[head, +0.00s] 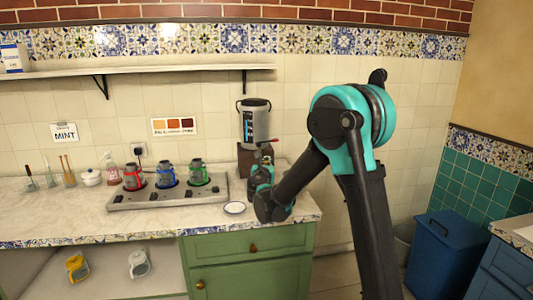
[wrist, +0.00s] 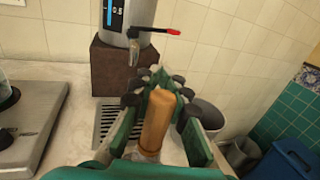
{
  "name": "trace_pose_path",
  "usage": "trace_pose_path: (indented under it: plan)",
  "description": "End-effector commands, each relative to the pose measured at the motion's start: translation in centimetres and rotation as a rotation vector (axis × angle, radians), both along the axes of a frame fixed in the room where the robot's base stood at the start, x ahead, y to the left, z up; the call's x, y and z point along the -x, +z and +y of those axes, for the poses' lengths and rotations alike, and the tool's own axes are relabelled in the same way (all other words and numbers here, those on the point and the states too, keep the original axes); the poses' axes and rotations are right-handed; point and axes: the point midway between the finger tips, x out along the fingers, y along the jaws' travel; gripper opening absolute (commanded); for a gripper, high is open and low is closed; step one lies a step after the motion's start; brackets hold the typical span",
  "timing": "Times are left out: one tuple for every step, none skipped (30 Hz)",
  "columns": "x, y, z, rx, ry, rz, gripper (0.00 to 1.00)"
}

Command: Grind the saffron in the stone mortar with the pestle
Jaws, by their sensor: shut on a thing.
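In the wrist view a wooden pestle (wrist: 157,122) stands between the fingers of my gripper (wrist: 160,92), which is shut on it. The pestle's far end is hidden by the fingers. A grey round vessel (wrist: 208,112), seemingly the stone mortar, stands on the counter just right of the gripper, partly hidden behind a finger. Its inside is not clear, and I cannot make out any saffron. The pestle appears beside the vessel, not in it. In the head view my gripper (head: 262,178) is above the counter's right end, and my arm hides the mortar.
A slotted drip tray (wrist: 104,122) lies left of the gripper. A burner unit (head: 150,200) with several coloured teapots and a small saucer (head: 234,208) are further left.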

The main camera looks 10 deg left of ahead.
Motion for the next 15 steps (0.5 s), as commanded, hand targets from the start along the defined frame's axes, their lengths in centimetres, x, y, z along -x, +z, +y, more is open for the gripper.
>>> trace_pose_path:
  plan:
    - [0.0,-0.2,0.0,0.0,0.0,0.0,0.0]
    - [0.0,-0.4,0.0,0.0,0.0,0.0,0.0]
    - [0.0,-0.6,0.0,0.0,0.0,0.0,0.0]
    - [0.0,-0.7,0.0,0.0,0.0,0.0,0.0]
    - [0.0,-0.9,0.0,0.0,0.0,0.0,0.0]
    - [0.0,-1.2,0.0,0.0,0.0,0.0,0.0]
    - [0.0,-1.4,0.0,0.0,0.0,0.0,0.0]
    - [0.0,-1.6,0.0,0.0,0.0,0.0,0.0]
    - [0.0,-1.9,0.0,0.0,0.0,0.0,0.0]
    - [0.0,-2.1,0.0,0.0,0.0,0.0,0.0]
    - [0.0,-2.3,0.0,0.0,0.0,0.0,0.0]
    - [0.0,-2.6,0.0,0.0,0.0,0.0,0.0]
    - [0.0,-2.8,0.0,0.0,0.0,0.0,0.0]
    - [0.0,-3.0,0.0,0.0,0.0,0.0,0.0]
    - [0.0,-3.3,0.0,0.0,0.0,0.0,0.0]
